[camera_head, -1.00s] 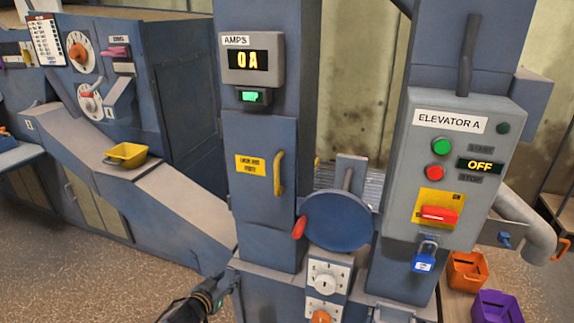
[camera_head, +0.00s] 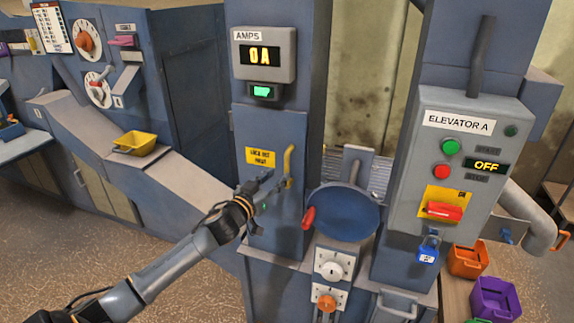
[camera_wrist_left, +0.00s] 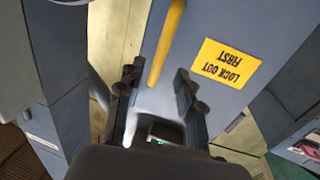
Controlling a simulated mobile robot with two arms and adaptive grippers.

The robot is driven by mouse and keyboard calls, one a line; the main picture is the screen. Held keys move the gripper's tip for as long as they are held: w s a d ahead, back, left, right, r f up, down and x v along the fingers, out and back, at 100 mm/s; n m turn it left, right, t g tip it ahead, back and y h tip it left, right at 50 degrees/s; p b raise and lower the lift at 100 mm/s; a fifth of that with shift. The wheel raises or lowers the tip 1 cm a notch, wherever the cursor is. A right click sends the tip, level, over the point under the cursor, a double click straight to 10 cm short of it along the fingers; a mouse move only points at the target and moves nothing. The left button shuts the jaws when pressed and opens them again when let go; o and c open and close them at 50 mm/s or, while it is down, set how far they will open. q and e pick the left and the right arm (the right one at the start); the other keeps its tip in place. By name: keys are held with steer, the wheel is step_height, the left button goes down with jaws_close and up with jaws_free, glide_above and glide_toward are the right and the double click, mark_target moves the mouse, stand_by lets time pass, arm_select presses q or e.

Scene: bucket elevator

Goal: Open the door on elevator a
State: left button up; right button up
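The door (camera_head: 270,135) is a blue panel below the amps display on the left column. It looks shut. It bears a yellow "LOCK OUT FIRST" label (camera_head: 262,156) and an upright yellow handle (camera_head: 289,163) near its right edge. My left gripper (camera_head: 272,183) is in front of the door by the handle's lower part. In the left wrist view, its two fingers (camera_wrist_left: 158,82) are apart, and the yellow handle (camera_wrist_left: 166,45) lies ahead between them; I cannot tell whether they touch it. My right gripper is not in view.
The Elevator A panel (camera_head: 410,190) reads OFF. A blue padlock (camera_head: 428,250) hangs below its red switch (camera_head: 441,210). A blue disc (camera_head: 345,212) with a red knob (camera_head: 308,217) juts out right of the door. A yellow bin (camera_head: 135,143) stands on the left chute.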

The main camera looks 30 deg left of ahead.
mark_target(287, 167)
arm_select(q)
steer(key=shift+w+p, duration=0.55)
steer(key=shift+w, duration=2.65)
steer(key=shift+a, duration=0.1)
steer(key=shift+c, duration=0.2)
jaws_close()
